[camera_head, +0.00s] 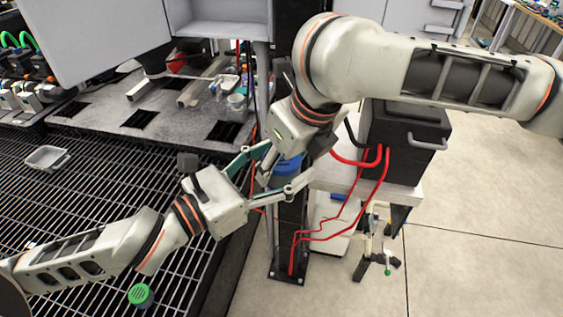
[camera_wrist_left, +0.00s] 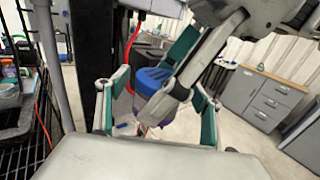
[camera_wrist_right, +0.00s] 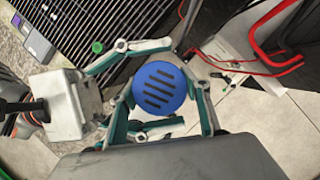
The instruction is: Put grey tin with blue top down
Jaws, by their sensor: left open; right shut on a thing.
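The tin with the blue top (camera_head: 286,168) is held in the air between my two grippers, past the right side of the grille. Its round slotted blue lid shows fully in the right wrist view (camera_wrist_right: 160,88); its body is mostly hidden by fingers. My right gripper (camera_wrist_right: 160,105) is shut on the tin. My left gripper (camera_head: 268,172) is open, with its fingers on either side of the tin; I cannot tell whether they touch it. The left wrist view also shows the lid (camera_wrist_left: 155,77) between my left fingers, with a right finger crossing in front.
A black metal grille (camera_head: 85,190) fills the left. A green-topped tin (camera_head: 141,296) sits low on it, and a small clear tray (camera_head: 46,158) lies farther back. A black box (camera_head: 405,140) with red cables stands right of the grippers, near a dark post.

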